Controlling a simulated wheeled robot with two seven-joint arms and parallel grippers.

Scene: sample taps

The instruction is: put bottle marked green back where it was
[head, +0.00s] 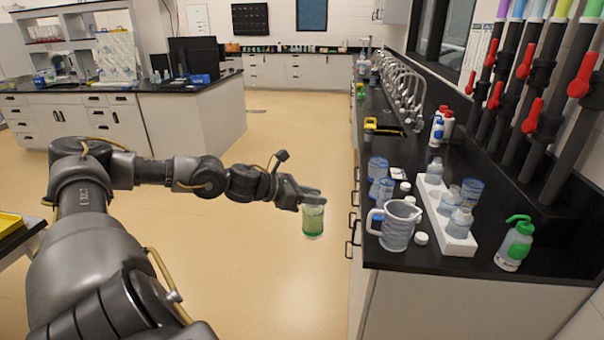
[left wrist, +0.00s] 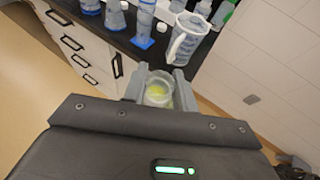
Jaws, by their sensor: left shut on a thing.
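My left gripper (head: 312,197) is shut on the bottle marked green (head: 313,222), a clear bottle with a green band. It holds it upright in the air over the floor, left of the black counter's edge. In the left wrist view the bottle (left wrist: 158,95) sits between the two grey fingers (left wrist: 160,86), seen from above with its mouth open. A white rack (head: 462,246) on the counter holds several clear bottles (head: 460,222). A gap shows between its far bottle and the nearer ones; the slots are partly hidden. My right gripper is not in view.
A clear jug (head: 398,225) and blue-marked beakers (head: 377,169) stand on the counter between my left gripper and the rack. White caps (head: 421,239) lie beside them. A green-topped wash bottle (head: 515,243) stands right of the rack. Taps with red handles (head: 531,116) rise behind.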

